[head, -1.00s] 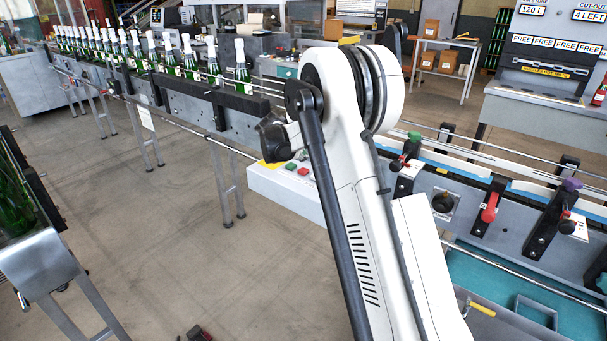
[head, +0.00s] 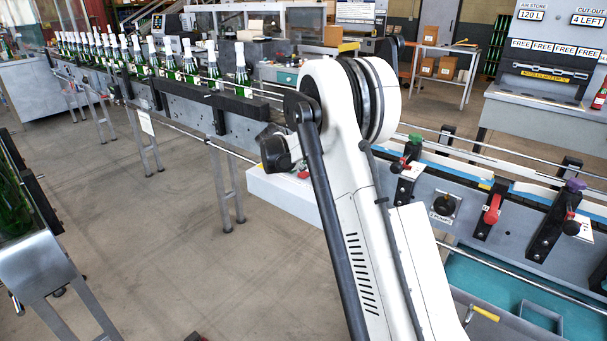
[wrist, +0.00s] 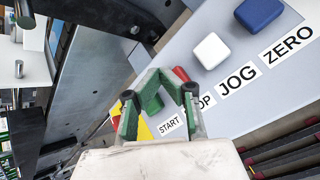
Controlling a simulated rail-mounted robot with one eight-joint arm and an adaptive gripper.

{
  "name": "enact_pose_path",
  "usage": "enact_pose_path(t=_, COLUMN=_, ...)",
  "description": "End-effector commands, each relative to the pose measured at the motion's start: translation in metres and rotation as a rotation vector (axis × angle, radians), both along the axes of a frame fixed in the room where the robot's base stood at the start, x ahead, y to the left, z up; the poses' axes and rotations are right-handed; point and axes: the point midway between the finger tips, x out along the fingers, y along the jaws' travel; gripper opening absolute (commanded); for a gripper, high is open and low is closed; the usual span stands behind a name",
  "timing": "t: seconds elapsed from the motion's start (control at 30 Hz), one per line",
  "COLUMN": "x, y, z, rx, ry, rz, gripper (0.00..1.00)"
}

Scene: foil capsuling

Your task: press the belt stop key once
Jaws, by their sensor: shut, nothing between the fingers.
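The control box (head: 285,192) with the keys stands in front of the conveyor, partly behind my arm in the head view. In the wrist view its grey face (wrist: 225,75) carries a red key (wrist: 180,74) above the START label (wrist: 168,126) and a partly covered label ending in "OP" (wrist: 207,101). My gripper (wrist: 164,76) has its green fingers closed together, empty, over the panel beside the red key, covering part of it. I cannot tell whether the tips touch it. The green key is not clearly distinguishable from my green fingers. In the head view my arm hides the fingers.
A white key (wrist: 211,51) stands by JOG and a blue key (wrist: 260,12) by ZERO, both to the right of my fingers. A row of green bottles (head: 243,75) stands on the conveyor behind. The floor left of the box is open.

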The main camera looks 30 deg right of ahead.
Motion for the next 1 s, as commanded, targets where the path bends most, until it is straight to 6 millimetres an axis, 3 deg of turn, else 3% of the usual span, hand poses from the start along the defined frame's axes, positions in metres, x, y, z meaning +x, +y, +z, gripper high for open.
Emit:
enact_pose_path(t=0.67, x=0.0, y=0.0, z=-0.0002, rx=0.0, ry=0.0, rz=0.0, gripper=0.0)
enact_pose_path(t=1.0, x=0.0001, y=0.0, z=-0.0094, rx=0.0, ry=0.0, rz=0.0, gripper=0.0)
